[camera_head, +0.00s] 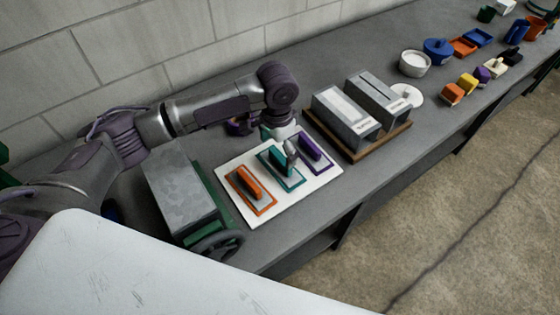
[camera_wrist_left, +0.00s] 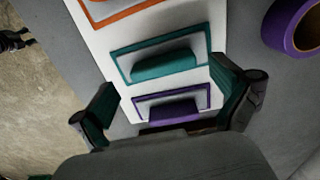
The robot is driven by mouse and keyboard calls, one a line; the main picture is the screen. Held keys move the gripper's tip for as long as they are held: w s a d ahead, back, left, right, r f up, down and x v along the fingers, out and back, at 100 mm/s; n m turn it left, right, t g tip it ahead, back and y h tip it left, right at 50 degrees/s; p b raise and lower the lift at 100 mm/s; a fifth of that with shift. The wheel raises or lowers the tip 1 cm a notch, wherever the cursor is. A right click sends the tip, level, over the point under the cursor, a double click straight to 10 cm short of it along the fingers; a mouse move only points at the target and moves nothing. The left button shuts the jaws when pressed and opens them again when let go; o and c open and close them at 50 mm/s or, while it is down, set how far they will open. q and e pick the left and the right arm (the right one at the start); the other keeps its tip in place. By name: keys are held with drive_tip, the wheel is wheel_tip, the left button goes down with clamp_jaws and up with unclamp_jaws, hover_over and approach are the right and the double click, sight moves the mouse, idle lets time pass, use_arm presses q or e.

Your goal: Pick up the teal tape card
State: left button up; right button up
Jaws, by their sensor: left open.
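The teal tape card (camera_head: 275,158) stands in the teal outline in the middle of a white board (camera_head: 232,177) on the bench. It also shows in the left wrist view (camera_wrist_left: 163,67), beyond the purple card. My left gripper (camera_head: 287,147) is over the far side of the board, pointing down and partly covering the teal card's place. In the left wrist view its two fingers are spread (camera_wrist_left: 167,103) with nothing gripped; the purple card (camera_wrist_left: 174,111) shows between them. I cannot tell how high the fingers are above the board.
An orange card (camera_head: 248,184) stands at the board's left. Two grey boxes in a wooden tray (camera_head: 347,151) are close on the right. A purple tape roll (camera_wrist_left: 291,27) lies behind the board.

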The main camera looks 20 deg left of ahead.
sight(280, 158)
use_arm(q)
drive_tip(key=shift+w+d+f+p, duration=0.15)
drive_tip(key=shift+f+p, duration=0.15)
drive_tip(key=shift+f, duration=0.25)
drive_tip(key=shift+w+d+f+p, duration=0.1)
drive_tip(key=shift+f+p, duration=0.15)
drive_tip(key=shift+f, duration=0.3)
wheel_tip(280, 158, down, 3)
drive_tip(key=shift+w+f+p, duration=0.1)
drive_tip(key=shift+w+p, duration=0.05)
drive_tip(key=shift+p, duration=0.25)
drive_tip(key=shift+f, duration=0.2)
drive_tip(key=c, duration=0.8)
use_arm(e)
drive_tip(key=shift+w+a+r, duration=0.15)
drive_tip(key=shift+w+r, duration=0.35)
drive_tip(key=shift+w, duration=0.1)
drive_tip(key=shift+w+a+r, duration=0.15)
drive_tip(key=shift+w+r, duration=0.35)
drive_tip(key=shift+w, duration=0.1)
